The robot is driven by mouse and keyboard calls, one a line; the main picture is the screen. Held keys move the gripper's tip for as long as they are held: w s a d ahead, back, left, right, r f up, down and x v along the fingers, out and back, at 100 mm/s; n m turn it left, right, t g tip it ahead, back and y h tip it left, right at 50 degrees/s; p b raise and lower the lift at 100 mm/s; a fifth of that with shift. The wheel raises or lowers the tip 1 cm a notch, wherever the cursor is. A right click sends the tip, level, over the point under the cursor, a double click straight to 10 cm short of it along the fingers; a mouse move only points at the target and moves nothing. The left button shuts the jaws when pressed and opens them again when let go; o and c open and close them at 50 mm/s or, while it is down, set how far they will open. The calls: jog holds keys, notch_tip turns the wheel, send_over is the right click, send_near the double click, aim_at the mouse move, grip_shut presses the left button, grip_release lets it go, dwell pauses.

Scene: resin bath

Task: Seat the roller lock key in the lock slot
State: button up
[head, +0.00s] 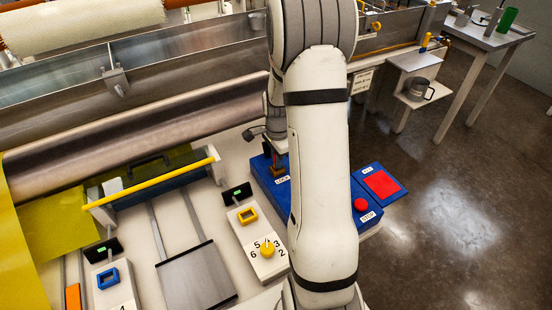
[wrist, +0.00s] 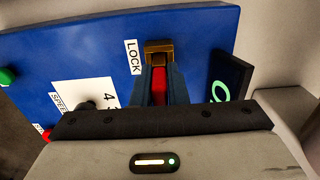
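The brass-coloured lock slot (wrist: 158,46) stands on the blue panel (wrist: 80,62) beside the LOCK label, in the upper middle of the wrist view. My gripper (wrist: 160,78) has its two dark fingers closed on the sides of the red roller lock key (wrist: 159,88). The key's far end lies right at the near side of the slot. I cannot tell whether it is in the slot or just short of it. In the head view my gripper (head: 270,153) is over the LOCK end of the blue panel (head: 275,190), partly hidden by my arm.
A black tile with a green ring (wrist: 228,76) stands close right of the slot, and a black knob (wrist: 90,107) is to its left. A red stop button (head: 360,204) and red pad (head: 381,184) lie right of my arm. Steel rollers (head: 140,125) run behind.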

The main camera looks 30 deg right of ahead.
jog(key=o, duration=0.4)
jog(key=shift+r, duration=0.1)
notch_tip(320, 180, up, 11)
jog(key=s+a+r+n+t, duration=0.1)
jog(key=s+a+r+n, duration=0.1)
jog(key=s+a+n, duration=0.3)
jog(key=s+a+r+n, duration=0.3)
jog(key=s+n, duration=0.3)
jog(key=s, duration=0.2)
jog(key=s+a+r+n+t, duration=0.1)
jog(key=s+a+r+n, duration=0.2)
jog(key=s+a+n, duration=0.3)
jog(key=shift+s+a+r+n+t, duration=0.15)
jog(key=shift+a+r+n+t, duration=0.1)
jog(key=shift+a+n+t, duration=0.1)
